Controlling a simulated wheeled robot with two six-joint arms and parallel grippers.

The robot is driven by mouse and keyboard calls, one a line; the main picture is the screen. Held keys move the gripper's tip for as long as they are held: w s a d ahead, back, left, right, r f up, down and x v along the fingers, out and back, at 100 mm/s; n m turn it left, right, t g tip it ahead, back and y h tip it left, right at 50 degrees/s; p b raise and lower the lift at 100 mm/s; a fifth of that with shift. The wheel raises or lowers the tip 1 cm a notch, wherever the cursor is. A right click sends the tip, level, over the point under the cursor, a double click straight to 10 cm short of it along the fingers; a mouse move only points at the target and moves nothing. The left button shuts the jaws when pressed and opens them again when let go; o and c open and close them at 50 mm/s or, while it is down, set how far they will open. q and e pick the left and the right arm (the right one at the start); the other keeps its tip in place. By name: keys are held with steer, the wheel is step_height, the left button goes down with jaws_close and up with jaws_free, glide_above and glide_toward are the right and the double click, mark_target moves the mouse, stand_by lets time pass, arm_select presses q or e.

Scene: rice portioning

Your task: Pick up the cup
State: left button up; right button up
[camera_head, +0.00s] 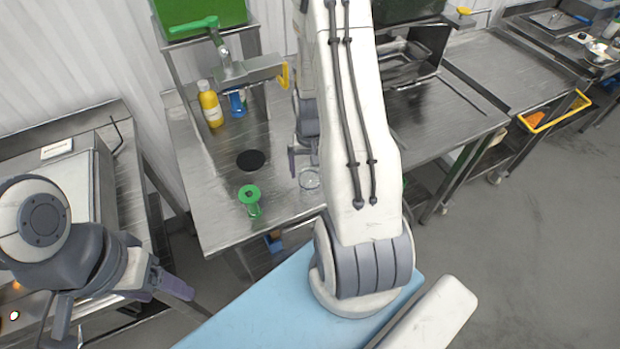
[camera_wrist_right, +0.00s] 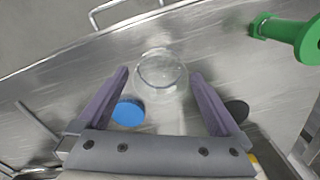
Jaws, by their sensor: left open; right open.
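A clear round cup (camera_head: 309,180) stands on the steel table near its front edge. It also shows in the right wrist view (camera_wrist_right: 161,68), just beyond and between the fingertips. My right gripper (camera_wrist_right: 160,82) is open with nothing held, its two purple fingers spread to either side of the cup's near part. In the head view my right gripper (camera_head: 303,156) is close behind the cup, partly hidden by my arm. My left gripper (camera_head: 118,303) is open and empty at the lower left, away from the cup.
A green tool (camera_head: 250,200) stands left of the cup in the head view, near a black disc (camera_head: 250,160). A yellow bottle (camera_head: 210,106) stands farther back. A blue disc (camera_wrist_right: 128,112) lies near one finger. A dispenser stand (camera_head: 230,68) rises behind.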

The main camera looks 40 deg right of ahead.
mark_target(310, 175)
steer(key=shift+w+f+p, duration=0.2)
steer(key=shift+f+p, duration=0.3)
steer(key=shift+f, duration=1.25)
steer(key=c, duration=1.2)
steer(key=shift+d, duration=0.1)
